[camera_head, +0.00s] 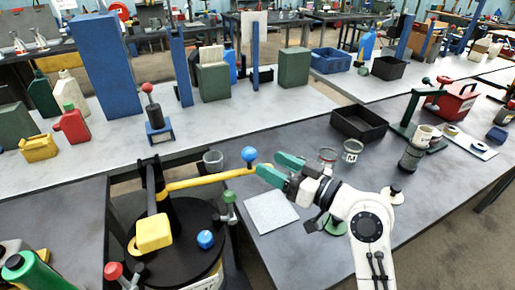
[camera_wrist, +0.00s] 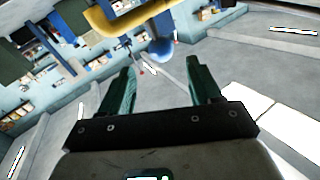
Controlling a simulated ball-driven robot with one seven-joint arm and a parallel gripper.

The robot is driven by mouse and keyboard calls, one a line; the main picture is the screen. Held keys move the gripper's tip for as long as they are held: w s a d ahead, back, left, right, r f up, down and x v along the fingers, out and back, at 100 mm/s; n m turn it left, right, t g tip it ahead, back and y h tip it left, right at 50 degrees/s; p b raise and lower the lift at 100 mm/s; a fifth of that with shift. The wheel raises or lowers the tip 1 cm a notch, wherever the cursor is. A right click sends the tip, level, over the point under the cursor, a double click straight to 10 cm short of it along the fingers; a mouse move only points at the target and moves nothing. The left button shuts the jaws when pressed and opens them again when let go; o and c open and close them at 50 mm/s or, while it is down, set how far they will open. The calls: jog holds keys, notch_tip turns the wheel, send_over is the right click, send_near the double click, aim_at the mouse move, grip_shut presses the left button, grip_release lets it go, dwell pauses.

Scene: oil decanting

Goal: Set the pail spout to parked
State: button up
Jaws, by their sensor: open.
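The pail (camera_head: 178,240) is a black drum with a dark lid at the lower left of the head view. Its yellow spout (camera_head: 205,180) reaches out to the right from a dark post and carries a blue ball knob (camera_head: 249,154) near its outer end. In the wrist view the spout (camera_wrist: 128,14) crosses the top, with the knob (camera_wrist: 160,50) beyond the fingertips. My gripper (camera_head: 271,165), with green fingers, is open and empty just right of the knob. Its spread fingers also show in the wrist view (camera_wrist: 160,68). Contact with the spout is not visible.
A green-knobbed lever (camera_head: 229,205) and a blue ball (camera_head: 205,239) are at the pail. A pale square plate (camera_head: 271,211) lies on the table below my gripper. Glass jars (camera_head: 352,151) and a black tray (camera_head: 359,124) stand behind it. The table's right front is mostly clear.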

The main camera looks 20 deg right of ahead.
aim_at(249, 153)
jog(key=p+x, duration=0.1)
jog(key=x, duration=0.6)
jog(key=shift+w+a+p, duration=0.25)
jog(key=shift+p, duration=0.05)
grip_shut()
